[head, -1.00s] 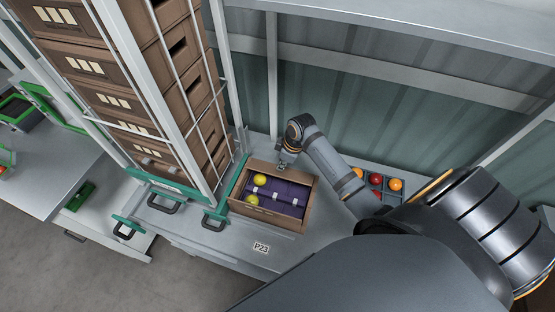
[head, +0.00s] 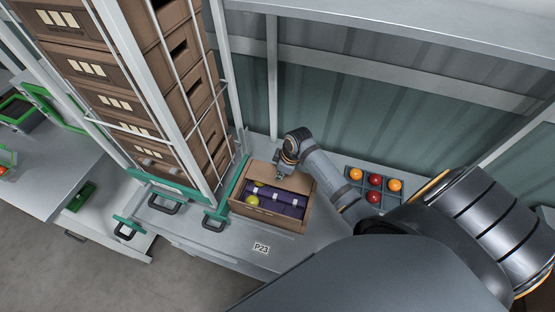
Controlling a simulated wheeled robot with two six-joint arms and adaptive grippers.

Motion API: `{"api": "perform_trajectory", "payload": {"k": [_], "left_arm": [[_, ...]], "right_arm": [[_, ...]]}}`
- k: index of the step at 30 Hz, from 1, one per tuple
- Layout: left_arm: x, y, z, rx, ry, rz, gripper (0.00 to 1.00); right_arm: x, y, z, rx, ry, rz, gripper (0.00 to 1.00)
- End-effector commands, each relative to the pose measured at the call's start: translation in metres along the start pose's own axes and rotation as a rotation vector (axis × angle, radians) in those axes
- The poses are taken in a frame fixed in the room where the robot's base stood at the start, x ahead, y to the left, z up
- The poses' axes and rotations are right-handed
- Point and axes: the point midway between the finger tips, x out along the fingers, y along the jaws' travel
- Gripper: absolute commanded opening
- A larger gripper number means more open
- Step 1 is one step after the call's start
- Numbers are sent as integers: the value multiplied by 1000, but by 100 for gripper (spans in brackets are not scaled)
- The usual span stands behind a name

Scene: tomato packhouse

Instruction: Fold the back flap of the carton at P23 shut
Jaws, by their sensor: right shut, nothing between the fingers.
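The brown carton (head: 268,221) stands on the bench behind the P23 label (head: 261,248). Inside are a purple insert (head: 289,209) with white tabs and yellow tomatoes (head: 252,200) at its left. The back flap (head: 265,176) leans inward over the rear part of the carton and hides the back of the insert. The front half is open to view. My right gripper (head: 285,174) is shut and empty, at the flap's upper side and seemingly touching it. My left gripper is not in view.
A caged stack of brown cartons (head: 165,85) rises just left of the carton. A grey tray (head: 361,186) with red and orange tomatoes lies to the right, close to my right arm. The bench front around the label is clear.

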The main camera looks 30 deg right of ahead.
Motion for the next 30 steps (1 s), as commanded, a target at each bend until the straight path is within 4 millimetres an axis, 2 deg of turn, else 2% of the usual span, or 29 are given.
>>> {"api": "perform_trajectory", "payload": {"k": [5,12,19,26,30], "left_arm": [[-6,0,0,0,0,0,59],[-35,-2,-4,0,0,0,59],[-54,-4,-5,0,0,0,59],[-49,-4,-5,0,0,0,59],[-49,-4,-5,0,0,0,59]], "right_arm": [[-6,0,-2,0,0,0,0],[-32,0,-8,0,0,0,0],[-56,0,-14,-1,0,0,0],[-76,1,-19,-1,0,2,0],[-78,0,-20,-1,-1,0,0]]}}
